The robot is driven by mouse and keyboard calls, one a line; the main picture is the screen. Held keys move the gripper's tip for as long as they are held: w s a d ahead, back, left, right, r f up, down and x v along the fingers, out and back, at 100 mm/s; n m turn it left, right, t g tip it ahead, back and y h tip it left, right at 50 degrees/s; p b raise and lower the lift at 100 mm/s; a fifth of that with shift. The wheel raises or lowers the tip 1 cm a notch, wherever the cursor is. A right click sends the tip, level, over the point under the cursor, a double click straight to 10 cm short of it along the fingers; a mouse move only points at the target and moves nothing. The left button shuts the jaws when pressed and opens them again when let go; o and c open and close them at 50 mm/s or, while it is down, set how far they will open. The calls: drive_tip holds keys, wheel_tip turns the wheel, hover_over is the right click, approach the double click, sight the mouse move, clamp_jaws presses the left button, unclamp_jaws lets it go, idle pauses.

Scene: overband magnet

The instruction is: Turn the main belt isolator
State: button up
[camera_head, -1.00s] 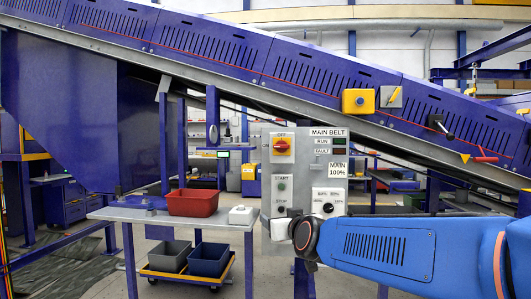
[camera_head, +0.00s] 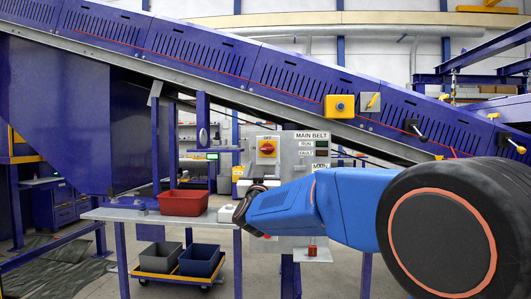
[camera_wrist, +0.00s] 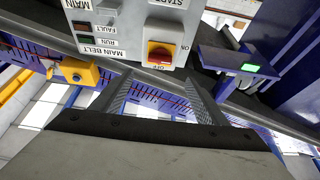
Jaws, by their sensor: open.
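The main belt isolator (camera_head: 267,147) is a red knob on a yellow plate at the upper left of the grey control panel (camera_head: 285,180), with OFF above it. The wrist view shows the isolator (camera_wrist: 160,52) upside down, just beyond and between my fingertips. My gripper (camera_wrist: 160,75) is open and empty, its two grey fingers apart and pointing at the panel. I see no contact with the knob. In the head view my gripper is at the panel's lower left, below the isolator, its fingers mostly hidden. My arm covers the lower panel.
A cart with two bins (camera_head: 200,260) is below. The inclined blue conveyor (camera_head: 300,70) runs behind, with a yellow box (camera_head: 339,105) on its side.

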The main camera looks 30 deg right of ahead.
sight(267, 149)
drive_tip(key=x, duration=1.4)
drive_tip(key=shift+f, duration=0.15)
drive_tip(key=shift+c, duration=0.3)
drive_tip(key=c, duration=1)
